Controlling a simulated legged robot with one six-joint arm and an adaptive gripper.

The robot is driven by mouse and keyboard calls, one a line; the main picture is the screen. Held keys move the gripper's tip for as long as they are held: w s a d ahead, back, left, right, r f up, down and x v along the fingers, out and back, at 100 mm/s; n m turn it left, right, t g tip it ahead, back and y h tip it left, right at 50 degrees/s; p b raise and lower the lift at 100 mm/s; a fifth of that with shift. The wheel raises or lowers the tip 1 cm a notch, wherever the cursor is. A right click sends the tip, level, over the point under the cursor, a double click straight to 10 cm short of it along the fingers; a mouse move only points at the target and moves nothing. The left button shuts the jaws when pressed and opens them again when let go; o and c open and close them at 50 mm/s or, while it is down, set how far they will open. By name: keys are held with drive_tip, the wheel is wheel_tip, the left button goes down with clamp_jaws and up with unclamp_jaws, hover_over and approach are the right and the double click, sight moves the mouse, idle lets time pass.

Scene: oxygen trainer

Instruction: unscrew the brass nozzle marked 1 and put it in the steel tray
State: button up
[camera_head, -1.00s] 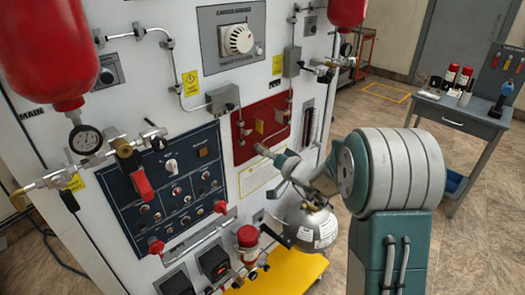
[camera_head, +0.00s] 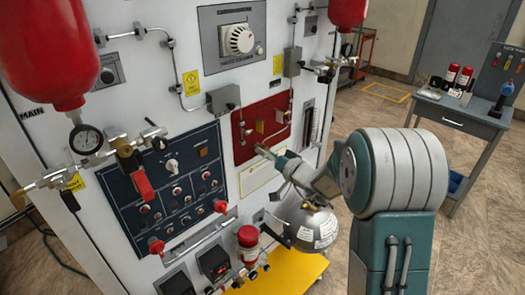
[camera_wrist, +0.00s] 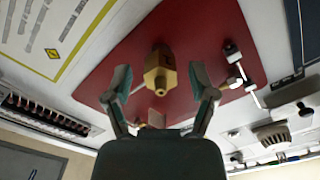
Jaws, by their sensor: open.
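A brass nozzle (camera_wrist: 160,72) with a hexagonal body sticks out from the red panel, in the middle of the wrist view. No number mark can be read on it. My gripper (camera_wrist: 160,92) is open, with one finger on each side of the nozzle and visible gaps between. The fingers do not touch it. In the head view my gripper (camera_head: 262,150) is small, at the lower part of the red panel (camera_head: 247,152). The nozzle cannot be told apart there. I cannot make out the steel tray in either view.
A steel fitting with a thin pipe (camera_wrist: 235,68) stands on the red panel beside the nozzle. A silver round tank (camera_head: 312,228) is below my arm. A grey table (camera_head: 455,118) with red cans stands at the right, with open floor before it.

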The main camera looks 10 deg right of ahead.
drive_tip(key=s+d+m, duration=0.2)
drive_tip(key=m, duration=0.1)
drive_tip(key=shift+s, duration=0.4)
drive_tip(key=shift+m, duration=0.4)
drive_tip(key=m, duration=0.3)
drive_tip(key=shift+r, duration=0.1)
drive_tip(key=shift+m, duration=1.7)
